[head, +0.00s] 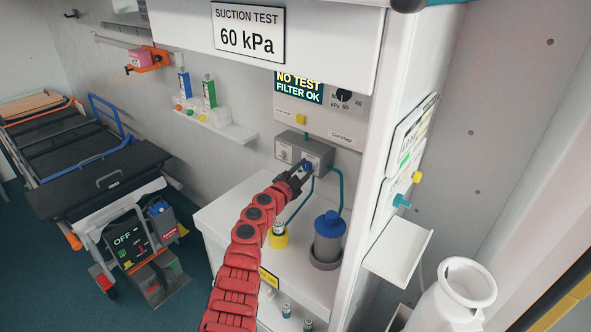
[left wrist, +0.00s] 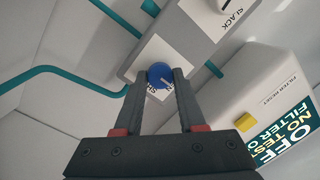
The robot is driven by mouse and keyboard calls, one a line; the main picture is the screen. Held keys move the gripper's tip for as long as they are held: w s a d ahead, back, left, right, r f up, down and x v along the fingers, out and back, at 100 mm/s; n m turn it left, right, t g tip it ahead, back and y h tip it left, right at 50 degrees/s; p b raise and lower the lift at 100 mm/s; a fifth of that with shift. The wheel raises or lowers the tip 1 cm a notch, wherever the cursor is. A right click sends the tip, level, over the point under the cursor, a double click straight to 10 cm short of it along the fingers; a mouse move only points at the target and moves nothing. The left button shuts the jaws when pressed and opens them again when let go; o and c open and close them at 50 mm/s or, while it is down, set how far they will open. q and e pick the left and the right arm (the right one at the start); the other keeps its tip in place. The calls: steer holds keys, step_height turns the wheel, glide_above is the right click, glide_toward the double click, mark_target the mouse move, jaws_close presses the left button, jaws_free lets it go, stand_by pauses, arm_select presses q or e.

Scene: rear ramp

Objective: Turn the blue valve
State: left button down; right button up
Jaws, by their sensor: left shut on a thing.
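The blue valve (head: 308,167) is a small round knob on the front of a grey box (head: 318,149) on the wall, below the display panel. It also shows in the left wrist view (left wrist: 160,74), with a pale mark on its face. My left gripper (head: 299,172) reaches the box at the end of the red arm. In the left wrist view its two dark fingers (left wrist: 161,84) are shut on the blue valve, one on each side. Part of the valve is hidden by the fingers. My right gripper is not in view.
Teal tubes (head: 341,190) run from the grey box toward a blue-topped canister (head: 329,236) on the white counter. A small yellow-based jar (head: 278,236) stands beside the arm. A display (head: 299,87) reads NO TEST FILTER OK. A stretcher (head: 90,160) stands at left.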

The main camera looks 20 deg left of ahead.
arm_select(q)
steer(key=shift+a+r, duration=0.1)
steer(key=m+b, duration=0.3)
steer(key=m, duration=0.1)
steer(key=shift+f+t+b, duration=0.2)
steer(key=shift+t+b, duration=0.1)
steer(key=shift+b, duration=0.1)
steer(key=m+h+b, duration=0.1)
steer(key=m+b, duration=0.7)
steer(key=m, duration=0.1)
steer(key=shift+a, duration=0.15)
steer(key=m+h+b, duration=0.1)
steer(key=m+b, duration=0.1)
steer(key=shift+a+m, duration=0.1)
steer(key=shift+m, duration=0.2)
steer(key=shift+r+m+b, duration=0.15)
steer(key=shift+m+b, duration=0.95)
steer(key=shift+m, duration=0.4)
steer(key=c, duration=0.5)
jaws_free()
steer(key=shift+c, duration=0.2)
steer(key=shift+o, duration=0.2)
steer(key=shift+h, duration=0.3)
